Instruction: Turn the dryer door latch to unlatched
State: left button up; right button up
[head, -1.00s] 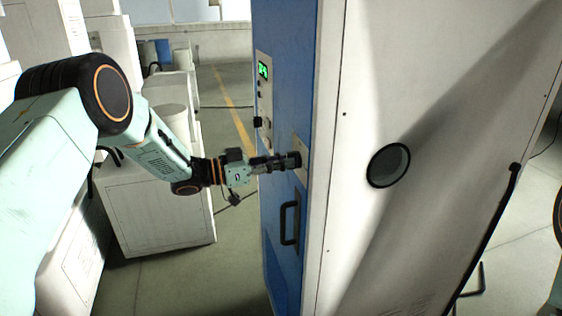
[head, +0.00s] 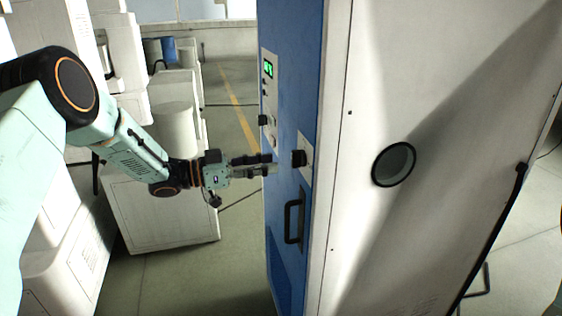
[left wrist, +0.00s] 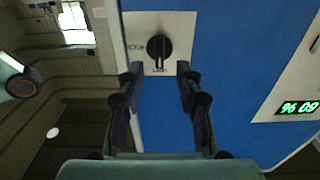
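The dryer (head: 288,90) is a tall cabinet with a blue front and a white side. Its door latch (head: 299,158) is a black knob on a light plate, above a black door handle (head: 293,218). In the left wrist view the latch (left wrist: 159,48) is a round black knob with a bar, just beyond my fingertips and between their lines. My left gripper (head: 272,165) is open and empty, pointing at the latch with a gap between them. It also shows in the left wrist view (left wrist: 159,72), fingers apart. My right gripper is out of view.
A control panel (head: 269,100) with a green display sits above the latch; the display (left wrist: 298,107) also shows in the left wrist view. White cabinets (head: 165,212) stand behind my left arm. The floor (head: 205,275) before the dryer is clear.

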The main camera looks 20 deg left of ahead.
pick_arm(q)
jog(key=v, duration=0.6)
jog(key=shift+s+a, duration=0.15)
jog(key=shift+s, duration=0.1)
